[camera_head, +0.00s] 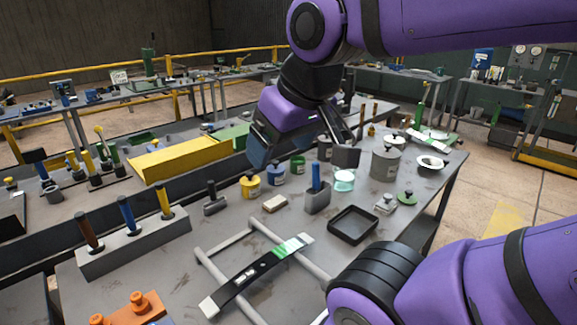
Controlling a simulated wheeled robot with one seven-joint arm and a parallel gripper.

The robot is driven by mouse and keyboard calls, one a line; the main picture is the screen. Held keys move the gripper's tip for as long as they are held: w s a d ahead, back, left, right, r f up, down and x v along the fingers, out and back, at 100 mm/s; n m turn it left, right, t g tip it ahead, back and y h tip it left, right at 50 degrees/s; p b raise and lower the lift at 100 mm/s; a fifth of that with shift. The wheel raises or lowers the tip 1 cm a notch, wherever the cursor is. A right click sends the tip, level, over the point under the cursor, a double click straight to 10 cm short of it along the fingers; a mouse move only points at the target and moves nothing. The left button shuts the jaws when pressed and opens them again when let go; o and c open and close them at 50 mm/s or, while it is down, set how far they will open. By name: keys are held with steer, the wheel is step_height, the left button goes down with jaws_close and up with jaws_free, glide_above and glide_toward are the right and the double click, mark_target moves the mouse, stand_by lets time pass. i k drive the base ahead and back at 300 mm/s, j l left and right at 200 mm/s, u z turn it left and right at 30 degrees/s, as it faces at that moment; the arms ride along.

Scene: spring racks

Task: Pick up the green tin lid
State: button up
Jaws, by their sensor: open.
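A small round green lid with a knob (406,198) lies flat on the grey workbench (240,240), right of the black tray; it looks like the green tin lid. My gripper (302,158) is open, its two fingers apart above the back of the bench, left of and behind the lid. It seems empty. A green tin (298,166) shows between the fingers, with a blue tin (275,175) and a yellow tin (250,186) to its left. I cannot tell how far the fingers are above the tins.
A black tray (353,224), a small pale block with a metal piece (385,204), a large grey can (385,164) and a white bowl (430,163) surround the lid. A grey holder with a blue handle (317,196) and a teal jar (344,180) stand left of it.

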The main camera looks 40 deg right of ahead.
mark_target(408, 197)
steer(key=k+l+z, duration=0.1)
steer(key=l+z, duration=0.15)
steer(key=z, duration=0.15)
steer(key=l+z, duration=0.55)
steer(key=z, duration=0.2)
steer(key=l+z, duration=0.35)
steer(key=k+j, duration=0.05)
